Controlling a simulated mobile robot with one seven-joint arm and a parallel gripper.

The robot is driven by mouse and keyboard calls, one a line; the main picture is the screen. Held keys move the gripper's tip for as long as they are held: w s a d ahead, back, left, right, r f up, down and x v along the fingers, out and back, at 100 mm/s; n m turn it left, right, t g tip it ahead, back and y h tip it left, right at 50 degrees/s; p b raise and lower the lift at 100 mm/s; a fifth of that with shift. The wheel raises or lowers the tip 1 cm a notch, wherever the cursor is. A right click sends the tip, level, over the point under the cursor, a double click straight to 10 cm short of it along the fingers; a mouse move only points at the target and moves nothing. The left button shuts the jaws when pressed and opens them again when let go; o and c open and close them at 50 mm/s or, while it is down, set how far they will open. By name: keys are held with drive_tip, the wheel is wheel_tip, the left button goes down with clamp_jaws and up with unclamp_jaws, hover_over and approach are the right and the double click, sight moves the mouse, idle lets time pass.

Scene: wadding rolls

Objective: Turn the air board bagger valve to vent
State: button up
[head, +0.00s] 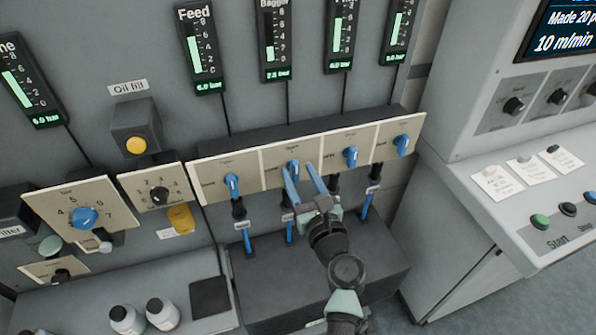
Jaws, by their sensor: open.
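The air board is a cream strip of plates (332,151), each with a blue valve handle, on the dark mount below the gauges. The bagger valve (294,167) appears to be the blue handle on the second plate from the left, below the Bagger gauge (272,40). The plate's small lettering is too blurred to read. My gripper (300,168) is open, its two blue fingers pointing up at this plate. The left finger is close by the handle and partly overlaps it; I cannot tell whether they touch. The handle's exact angle is unclear.
Similar blue handles stand close by, at left (232,185) and right (351,156). Blue hoses (247,240) hang below the board over a dark box (385,265). Two white bottles (162,313) stand at lower left. A grey control console (490,195) is at right.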

drive_tip(key=shift+w+a, duration=0.25)
drive_tip(key=shift+w, duration=0.4)
clamp_jaws()
